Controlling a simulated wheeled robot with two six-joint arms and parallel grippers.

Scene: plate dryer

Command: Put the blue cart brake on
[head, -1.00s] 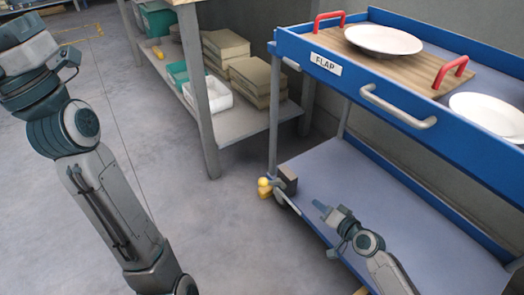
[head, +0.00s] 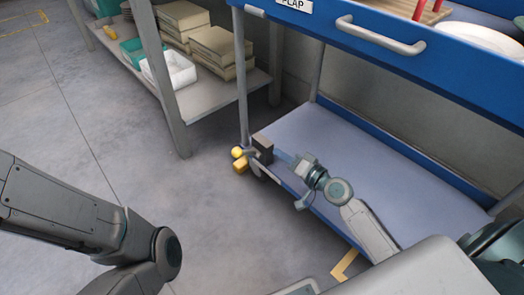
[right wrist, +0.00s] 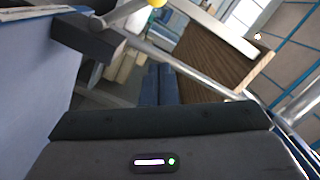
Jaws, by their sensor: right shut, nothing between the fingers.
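The blue cart (head: 360,165) stands at the right, its lower shelf open toward me. At its near left corner is the brake, with a yellow ball knob (head: 237,152) beside a yellow block and a dark block (head: 263,147). My right gripper (head: 284,157) is shut and empty, low at the shelf's front edge, its tip just right of the dark block; I cannot tell if they touch. In the right wrist view the shut fingers (right wrist: 165,85) point below the knob (right wrist: 157,3) and a metal bar (right wrist: 122,12). My left gripper is out of view.
A workbench (head: 205,103) with boxes and trays on its low shelf stands behind, left of the cart. The cart's handle (head: 380,38) and top tray are above my right arm. A plate (head: 485,36) lies on top. Floor left of the cart is clear.

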